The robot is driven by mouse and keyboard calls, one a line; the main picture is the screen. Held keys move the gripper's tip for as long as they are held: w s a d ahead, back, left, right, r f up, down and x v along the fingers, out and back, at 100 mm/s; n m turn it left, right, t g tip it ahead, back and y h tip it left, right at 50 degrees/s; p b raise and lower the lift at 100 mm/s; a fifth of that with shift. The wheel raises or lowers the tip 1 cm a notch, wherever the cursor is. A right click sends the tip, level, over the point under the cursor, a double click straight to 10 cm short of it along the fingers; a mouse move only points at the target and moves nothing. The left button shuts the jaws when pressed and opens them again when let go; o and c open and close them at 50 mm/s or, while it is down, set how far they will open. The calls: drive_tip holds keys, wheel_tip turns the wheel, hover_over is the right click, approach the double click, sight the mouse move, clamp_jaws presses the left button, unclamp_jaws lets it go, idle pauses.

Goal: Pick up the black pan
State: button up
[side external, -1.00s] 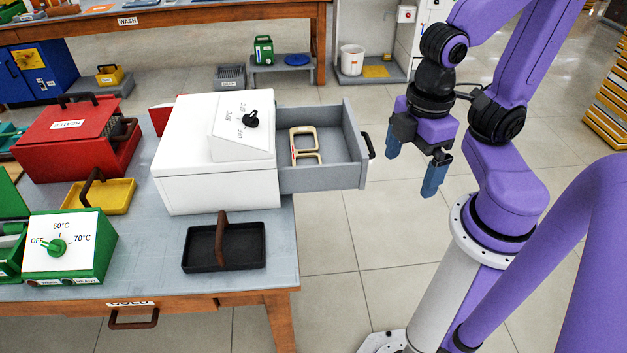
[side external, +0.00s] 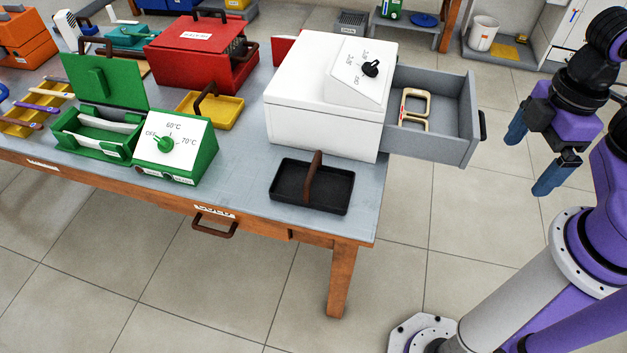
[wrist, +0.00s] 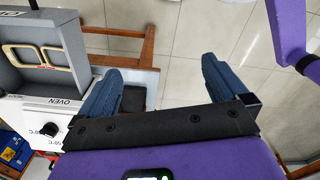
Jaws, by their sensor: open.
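The black pan (side external: 335,193) is a shallow rectangular tray with a brown handle arching over its middle. It lies on the blue-grey table top near the front right corner, in front of the white oven (side external: 322,105). My gripper (side external: 527,165) is open and empty, with blue fingers pointing down. It hangs off the table, right of the oven's open drawer and well to the right of the pan. In the wrist view both fingers (wrist: 160,66) are spread apart. A dark patch beside the left finger there looks like part of the pan, mostly hidden.
A green heater box (side external: 180,150) and yellow tray (side external: 212,108) stand left of the pan. Bare table surrounds the pan's front and left.

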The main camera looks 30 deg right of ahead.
drive_tip(key=c, duration=1)
drive_tip(key=m+g+h, duration=0.2)
drive_tip(key=m, duration=1.9)
hover_over(312, 166)
drive_tip(key=w+a, duration=0.2)
drive_tip(key=w+a+x, duration=0.1)
drive_tip(key=x, duration=0.7)
drive_tip(key=shift+m, duration=0.3)
drive_tip(key=shift+w+x, duration=0.15)
drive_tip(key=shift+x, duration=4.35)
drive_tip(key=shift+w+x, duration=0.15)
drive_tip(key=shift+x, duration=4.35)
